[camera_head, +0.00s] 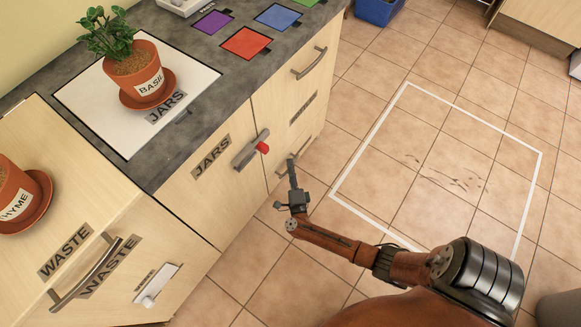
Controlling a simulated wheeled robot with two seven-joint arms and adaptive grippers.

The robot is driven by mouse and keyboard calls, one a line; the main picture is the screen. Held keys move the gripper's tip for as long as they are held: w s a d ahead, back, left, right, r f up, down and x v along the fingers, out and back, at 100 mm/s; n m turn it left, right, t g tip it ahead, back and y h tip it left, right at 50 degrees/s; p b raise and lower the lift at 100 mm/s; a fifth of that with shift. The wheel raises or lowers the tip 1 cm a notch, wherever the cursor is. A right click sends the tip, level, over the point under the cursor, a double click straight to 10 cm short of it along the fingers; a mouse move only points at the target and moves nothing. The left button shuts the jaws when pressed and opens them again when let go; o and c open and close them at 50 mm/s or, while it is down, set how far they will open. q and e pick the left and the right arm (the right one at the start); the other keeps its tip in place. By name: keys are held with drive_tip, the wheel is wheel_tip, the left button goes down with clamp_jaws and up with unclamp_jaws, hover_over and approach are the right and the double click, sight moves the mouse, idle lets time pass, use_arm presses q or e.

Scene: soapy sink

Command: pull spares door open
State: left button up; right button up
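The light wood front (286,100) right of the JARS door carries a small dark label (303,107), seen too steeply to read surely; it appears to be the spares door. It looks closed, flush with its neighbours. A metal bar handle (309,62) sits high on this front. A second metal handle (283,168) shows lower down, partly hidden by my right gripper. My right gripper (292,164) is at this lower handle, its dark fingers seen edge-on. Whether they touch or grip the handle cannot be told. My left gripper is out of view.
The JARS door (213,185) has a grey latch with a red knob (262,147) close left of my gripper. The WASTE front (110,270) has its own handle. Potted basil (130,62) stands on the counter.

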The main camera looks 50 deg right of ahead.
clamp_jaws()
drive_tip(key=shift+s, duration=0.1)
idle(0.3)
